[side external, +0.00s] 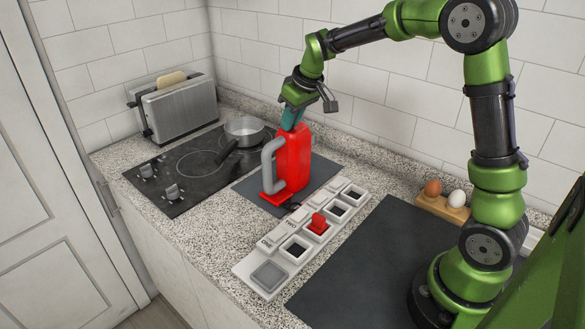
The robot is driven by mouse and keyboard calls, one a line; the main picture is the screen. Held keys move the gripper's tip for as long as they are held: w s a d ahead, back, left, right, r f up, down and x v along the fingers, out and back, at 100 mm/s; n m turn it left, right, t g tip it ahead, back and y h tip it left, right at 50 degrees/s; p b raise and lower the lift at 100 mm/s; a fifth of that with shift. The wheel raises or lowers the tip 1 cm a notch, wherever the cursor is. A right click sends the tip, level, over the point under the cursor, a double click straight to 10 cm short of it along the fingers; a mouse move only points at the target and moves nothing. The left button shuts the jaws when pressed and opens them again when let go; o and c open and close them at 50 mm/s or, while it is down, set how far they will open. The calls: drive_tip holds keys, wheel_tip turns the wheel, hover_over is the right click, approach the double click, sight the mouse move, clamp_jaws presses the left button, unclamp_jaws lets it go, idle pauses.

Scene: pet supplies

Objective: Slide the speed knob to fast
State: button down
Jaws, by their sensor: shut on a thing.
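A red upright appliance (296,158) with a grey curved handle (270,163) stands on a dark mat in the middle of the side external view. A teal piece (290,119) sticks up at its top. My gripper (293,107) is over the top of the appliance, pointing down, and is shut on the teal piece. The fingertips are small and partly hidden. I cannot tell whether the teal piece is the speed knob, and no fast or slow marking can be read.
In front lies a pale strip (250,263) with labels, dark square sockets and a red block (318,223). A black cooktop (172,178) with a pot (244,130) and a toaster (180,108) are left. Eggs (432,188) sit at right. A dark mat (350,275) is clear.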

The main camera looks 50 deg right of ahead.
drive_tip(key=shift+a, duration=0.75)
drive_tip(key=c, duration=1.1)
unclamp_jaws()
drive_tip(key=shift+r, duration=0.1)
drive_tip(key=v, duration=1.6)
drive_tip(key=shift+s+r, duration=0.25)
drive_tip(key=shift+r, duration=0.1)
